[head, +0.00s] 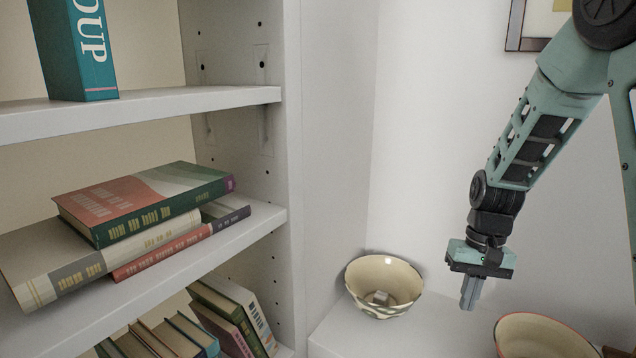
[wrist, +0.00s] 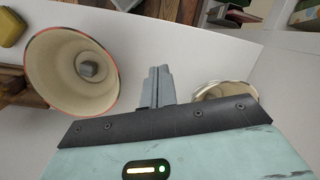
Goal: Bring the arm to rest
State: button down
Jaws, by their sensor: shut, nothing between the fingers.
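The fingers are above a white surface (head: 385,335), between two bowls, and appear clear of both.
A cream bowl (head: 384,287) with a small object inside stands left of my gripper. A red-rimmed bowl (head: 540,335) is at lower right; it also shows in the wrist view (wrist: 50,70). A white bookshelf (head: 200,98) with several books fills the left.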

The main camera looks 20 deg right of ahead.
jog(key=s+a+r+n, duration=0.2)
jog(key=a+r+n, duration=0.2)
jog(key=a, duration=0.9)
jog(key=s+a+r+n, duration=0.2)
jog(key=s+a+n, duration=0.2)
jog(key=s+a, duration=0.3)
jog(key=s+a+r+n+t+h+p, duration=0.1)
jog(key=s+a+r+n, duration=0.1)
jog(key=s+a+n, duration=0.2)
jog(key=s+a, duration=0.3)
jog(key=a, duration=0.1)
jog(key=shift+a+r+n, duration=0.15)
jog(key=shift+r+n, duration=0.15)
jog(key=shift+r, duration=0.1)
